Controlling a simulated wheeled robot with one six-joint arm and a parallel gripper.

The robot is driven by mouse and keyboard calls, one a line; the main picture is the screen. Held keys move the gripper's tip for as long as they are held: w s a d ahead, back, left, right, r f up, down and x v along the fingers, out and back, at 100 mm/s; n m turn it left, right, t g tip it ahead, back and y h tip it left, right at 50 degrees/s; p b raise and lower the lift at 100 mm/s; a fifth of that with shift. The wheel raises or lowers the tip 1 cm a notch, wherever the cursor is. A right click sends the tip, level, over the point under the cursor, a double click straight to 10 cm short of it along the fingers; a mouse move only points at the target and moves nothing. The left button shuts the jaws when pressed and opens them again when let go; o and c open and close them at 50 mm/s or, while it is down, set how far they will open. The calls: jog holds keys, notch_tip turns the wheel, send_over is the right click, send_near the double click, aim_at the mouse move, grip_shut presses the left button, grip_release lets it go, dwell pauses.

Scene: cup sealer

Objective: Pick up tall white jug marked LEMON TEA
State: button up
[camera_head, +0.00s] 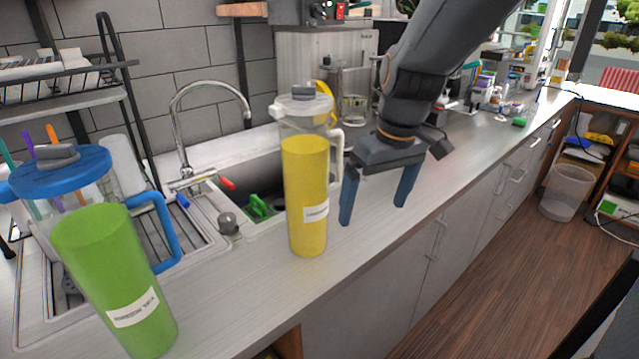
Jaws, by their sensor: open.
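A tall clear jug (306,190) with a white lid (303,101) and white handle (338,148) stands upright on the counter. It holds yellow liquid and bears a white label whose words are too small to read. My gripper (375,203) is open and empty, fingers pointing down, just right of the jug. The left finger is close to the handle side; I cannot tell whether it touches. A second tall jug (115,275) with a blue lid and handle holds green liquid at the front left; its label is not legible.
A sink (255,165) with a curved faucet (210,92) lies behind the yellow jug. A dish rack (60,97) stands at the back left. The counter (390,240) is clear right of the jug, up to its front edge. A bin (567,193) stands on the floor.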

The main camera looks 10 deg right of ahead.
aim_at(311, 95)
jog(key=w+a+r+n+y+b, duration=0.1)
jog(key=w+a+r+n, duration=0.1)
jog(key=r, duration=0.4)
jog(key=w+a+r+n+y+b, duration=0.1)
jog(key=w+a+r+n+b, duration=0.1)
jog(key=a+r+n, duration=0.3)
jog(key=w+a+r+n+y+b, duration=0.1)
jog(key=w+a+r+n, duration=0.1)
jog(key=r, duration=0.6)
jog(key=shift+w+a+n+g, duration=0.3)
jog(key=shift+w+a+n, duration=0.05)
jog(key=shift+a+n, duration=0.4)
jog(key=shift+a+r, duration=0.2)
jog(key=shift+a, duration=0.15)
jog(key=shift+a+f+n, duration=0.2)
jog(key=shift+a+n, duration=0.05)
jog(key=shift+p+x, duration=1.15)
jog(key=shift+x, duration=2.3)
jog(key=shift+w+r, duration=0.1)
jog(key=c, duration=2)
jog(key=shift+r, duration=0.15)
jog(key=shift+c, duration=0.2)
